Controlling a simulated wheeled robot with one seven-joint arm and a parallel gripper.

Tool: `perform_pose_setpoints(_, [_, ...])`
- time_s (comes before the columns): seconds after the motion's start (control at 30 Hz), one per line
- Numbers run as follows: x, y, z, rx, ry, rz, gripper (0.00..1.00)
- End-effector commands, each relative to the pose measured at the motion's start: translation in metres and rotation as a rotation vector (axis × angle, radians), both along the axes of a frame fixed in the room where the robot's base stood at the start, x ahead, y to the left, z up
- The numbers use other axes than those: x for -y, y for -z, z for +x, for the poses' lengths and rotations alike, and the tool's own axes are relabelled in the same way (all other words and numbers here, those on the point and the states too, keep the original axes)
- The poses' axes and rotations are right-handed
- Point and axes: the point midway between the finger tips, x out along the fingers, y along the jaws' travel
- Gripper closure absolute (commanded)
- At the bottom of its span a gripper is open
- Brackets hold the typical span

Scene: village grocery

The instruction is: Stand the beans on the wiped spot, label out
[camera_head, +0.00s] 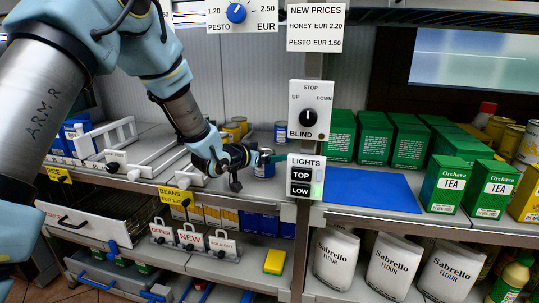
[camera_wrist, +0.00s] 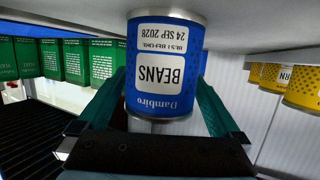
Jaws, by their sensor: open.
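A blue beans can (camera_head: 264,168) stands upright on the shelf, at the end of my arm. In the wrist view the can (camera_wrist: 162,75) appears upside down, its white BEANS label facing my wrist. My gripper (camera_head: 262,157) is open, with one green finger on each side of the can. In the wrist view the gripper (camera_wrist: 155,105) shows both fingers, but whether either touches the can is unclear. A yellow BEANS price tag (camera_head: 176,196) is on the shelf edge to the left. I cannot make out a wiped spot.
A blue mat (camera_head: 370,190) lies right of the lights panel (camera_head: 305,177). Green tea boxes (camera_head: 448,186) stand beyond and beside it. Another blue can (camera_head: 281,132) and yellow cans (camera_head: 233,131) stand farther back. A post with the blind switch (camera_head: 310,110) rises close to my gripper.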

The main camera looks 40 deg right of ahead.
Motion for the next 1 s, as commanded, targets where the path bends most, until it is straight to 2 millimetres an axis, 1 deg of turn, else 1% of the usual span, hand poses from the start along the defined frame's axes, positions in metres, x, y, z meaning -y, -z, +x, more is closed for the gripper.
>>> perform_pose_setpoints(0.17, [-0.027, -0.009, -0.004, 0.001, -0.002, -0.001, 0.0])
perform_pose_setpoints(0.3, [-0.055, -0.017, -0.008, 0.001, -0.003, -0.002, 0.0])
perform_pose_setpoints(0.5, [-0.084, -0.027, -0.014, 0.001, -0.002, -0.003, 0.0])
perform_pose_setpoints(0.67, [-0.095, -0.03, -0.017, 0.001, 0.0, -0.001, 0.0])
perform_pose_setpoints(0.87, [-0.097, -0.031, -0.017, 0.001, 0.0, -0.002, 0.0])
perform_pose_setpoints(0.97, [-0.103, -0.034, -0.01, 0.002, -0.022, 0.012, 0.0])
perform_pose_setpoints(1.0, [-0.11, -0.035, -0.001, 0.001, -0.047, 0.031, 0.0])
